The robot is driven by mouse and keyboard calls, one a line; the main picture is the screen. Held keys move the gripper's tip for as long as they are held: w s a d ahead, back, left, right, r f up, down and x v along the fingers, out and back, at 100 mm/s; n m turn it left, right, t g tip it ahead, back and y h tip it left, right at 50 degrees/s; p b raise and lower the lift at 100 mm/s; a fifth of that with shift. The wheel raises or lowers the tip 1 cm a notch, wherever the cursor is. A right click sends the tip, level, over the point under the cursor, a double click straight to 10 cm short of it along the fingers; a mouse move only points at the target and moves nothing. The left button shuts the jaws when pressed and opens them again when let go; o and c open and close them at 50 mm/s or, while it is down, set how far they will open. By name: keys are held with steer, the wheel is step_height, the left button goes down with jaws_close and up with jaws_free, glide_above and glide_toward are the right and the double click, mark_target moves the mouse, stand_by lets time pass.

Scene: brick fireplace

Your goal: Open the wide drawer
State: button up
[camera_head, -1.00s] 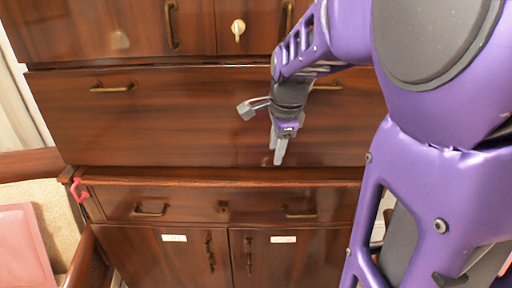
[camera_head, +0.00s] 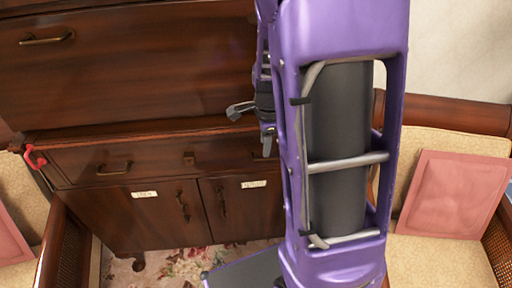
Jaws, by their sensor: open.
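A dark wood cabinet has a tall, wide drawer front (camera_head: 130,70) at the upper left, and it looks shut. Its left brass handle (camera_head: 46,39) shows, and its right part is hidden behind my purple arm. Below is a shallower wide drawer (camera_head: 150,160), also shut, with a left handle (camera_head: 114,170) and a lock plate in the middle. Its right end is hidden by my arm. My gripper (camera_head: 254,129) is open and empty, with its fingers spread in front of the right part of the cabinet. It appears apart from every visible handle.
Two cupboard doors (camera_head: 155,213) with white labels are below. A red hook-like item (camera_head: 35,157) is at the left edge. A chair with a pink cushion (camera_head: 455,193) stands at the right, and another chair is at the left. A patterned rug (camera_head: 185,264) covers the floor.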

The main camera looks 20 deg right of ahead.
step_height(320, 180, down, 6)
steer(key=w+b, duration=0.1)
steer(key=b, duration=0.4)
steer(key=shift+d, duration=0.2)
jaws_close()
stand_by(1.2)
